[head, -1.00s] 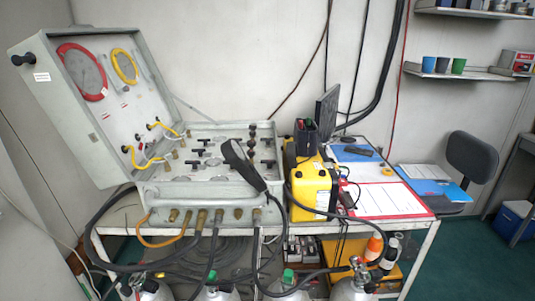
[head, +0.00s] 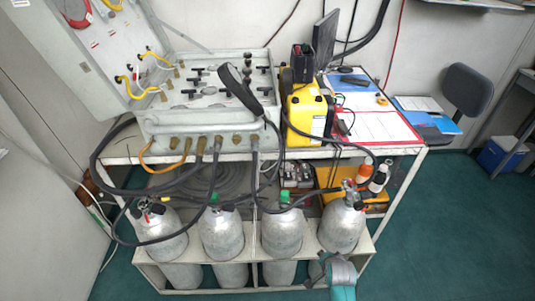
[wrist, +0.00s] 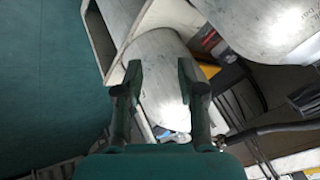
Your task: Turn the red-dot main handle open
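The grey-green air panel case (head: 210,128) stands open on the table in the head view, its lid up at the left. Several black handles, one of them at the panel's front (head: 187,91), sit on its light face. They are too small to tell which one carries a red dot. A black handset-like piece (head: 240,87) on a cable stands over the right part of the panel and hides some of it. My gripper (wrist: 158,80) is open and empty in the wrist view, its fingers apart in front of a silver cylinder (wrist: 165,105). It is low, well away from the panel.
Several silver cylinders (head: 221,233) stand in a rack (head: 205,284) below the table, with black hoses looping above them. A yellow case (head: 308,114) and a monitor (head: 325,40) are right of the panel. Green floor (head: 440,235) is free at the right.

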